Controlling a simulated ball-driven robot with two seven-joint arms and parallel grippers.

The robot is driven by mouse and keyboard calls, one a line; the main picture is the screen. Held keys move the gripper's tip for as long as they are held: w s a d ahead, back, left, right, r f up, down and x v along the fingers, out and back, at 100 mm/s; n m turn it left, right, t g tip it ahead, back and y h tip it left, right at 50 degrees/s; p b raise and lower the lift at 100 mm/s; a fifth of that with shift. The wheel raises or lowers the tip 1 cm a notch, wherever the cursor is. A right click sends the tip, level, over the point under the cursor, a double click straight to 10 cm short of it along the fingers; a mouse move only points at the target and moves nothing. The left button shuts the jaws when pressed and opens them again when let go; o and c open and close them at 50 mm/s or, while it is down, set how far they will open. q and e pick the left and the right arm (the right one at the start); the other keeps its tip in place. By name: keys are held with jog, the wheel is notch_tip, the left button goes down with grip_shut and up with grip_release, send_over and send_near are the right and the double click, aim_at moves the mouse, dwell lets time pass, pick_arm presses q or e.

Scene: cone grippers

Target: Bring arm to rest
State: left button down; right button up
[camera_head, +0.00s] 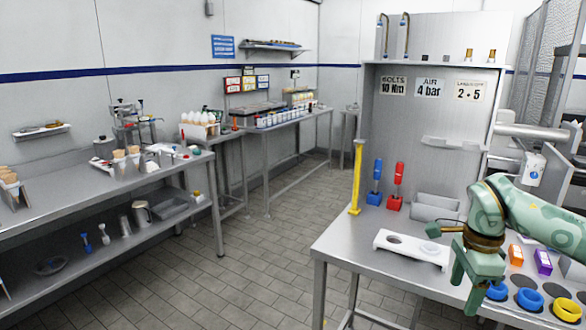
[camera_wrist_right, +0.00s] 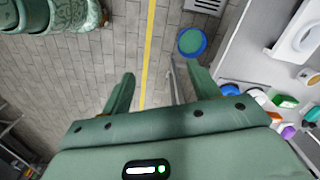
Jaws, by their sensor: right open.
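My right arm comes in from the right edge of the head view, green with a patterned sleeve. Its gripper (camera_head: 467,296) points down, in front of the steel table (camera_head: 355,245) in that picture. In the right wrist view the two fingers of the right gripper (camera_wrist_right: 160,73) stand wide apart with nothing between them. Behind them are the tiled floor and a yellow floor line (camera_wrist_right: 148,55).
A white holder (camera_head: 411,249) with round holes lies beside the right gripper in the picture. Blue rings (camera_head: 529,299), a yellow ring (camera_head: 567,309) and orange (camera_head: 516,255) and purple (camera_head: 543,262) blocks are to the right. A blue-rimmed round thing (camera_wrist_right: 204,48) is beyond the fingers.

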jog(key=a+f+m+t+y, duration=0.3)
jog(key=a+f+m+y, duration=0.85)
jog(key=a+f, duration=0.8)
notch_tip(320, 180, down, 11)
jog(key=s+d+m+t, duration=0.1)
jog(key=s+m+t, duration=0.35)
jog(key=m, duration=0.85)
jog(key=s+d+f+m+h, duration=0.45)
jog(key=s+f+m, duration=0.35)
jog(key=s+f, duration=0.2)
jog(key=s+d+f+m+h, duration=0.45)
jog(key=s+f+m, duration=0.35)
jog(key=s+f, duration=0.25)
jog(key=s+f+m+g+h, duration=0.1)
jog(key=s+f+m+g, duration=0.2)
jog(key=s, duration=1.1)
jog(key=s+d+f+m+g+h, duration=0.1)
jog(key=s+f+m+g, duration=0.2)
jog(key=s, duration=1.2)
jog(key=shift+f+m+g+h, duration=0.35)
jog(key=shift+m+g, duration=0.1)
jog(key=shift+m, duration=0.4)
